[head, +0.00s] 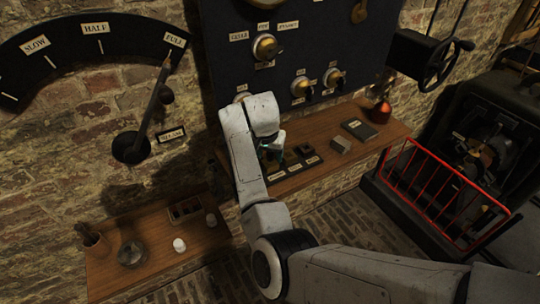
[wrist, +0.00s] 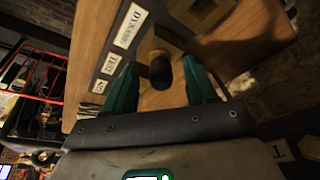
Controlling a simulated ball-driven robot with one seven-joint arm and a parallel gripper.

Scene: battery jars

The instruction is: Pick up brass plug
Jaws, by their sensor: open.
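In the wrist view, a dark round-ended handle (wrist: 161,72) stands up from a brass-coloured block (wrist: 165,44) on the wooden shelf. This looks like the brass plug, though its brass is dim. My gripper (wrist: 158,66) is open, with its two green fingers on either side of the dark handle. I cannot tell whether either finger touches it. In the head view, my gripper (head: 272,148) is low over the shelf's left part, mostly hidden by my own wrist. Small dark blocks (head: 305,150) sit beside it, too small to make out.
The wooden shelf (head: 375,148) holds a grey block (head: 340,145), a dark flat box (head: 359,129) and a red-brown flask (head: 380,110). White labels (wrist: 130,27) line its front edge. A dark switch panel (head: 290,60) rises behind. A lower wooden bench (head: 160,272) is at left.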

